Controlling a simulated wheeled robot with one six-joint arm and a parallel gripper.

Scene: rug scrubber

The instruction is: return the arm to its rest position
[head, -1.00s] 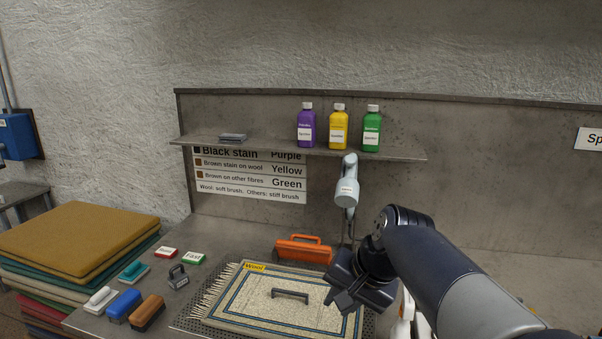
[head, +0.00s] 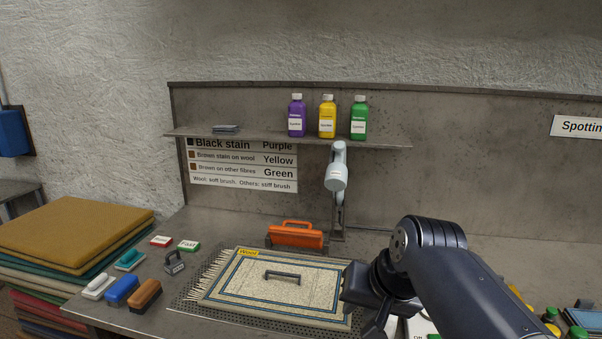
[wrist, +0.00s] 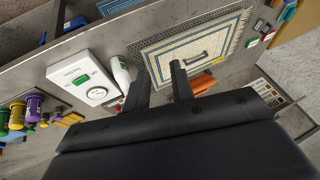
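My arm reaches in from the lower right of the head view. My gripper (head: 362,308) hangs at the right edge of the cream rug sample (head: 268,306) with the blue border, "Wool" tag and grey handle. Whether it touches the rug cannot be told in the head view. In the wrist view my gripper (wrist: 160,68) has its two fingers apart with nothing between them. The rug sample (wrist: 165,62) shows there beyond the fingertips.
Brushes (head: 122,291) and folded rugs (head: 70,235) are at left. Purple, yellow and green bottles (head: 327,118) stand on the shelf. A white device (wrist: 88,76) and more bottles (wrist: 17,115) lie beside my gripper.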

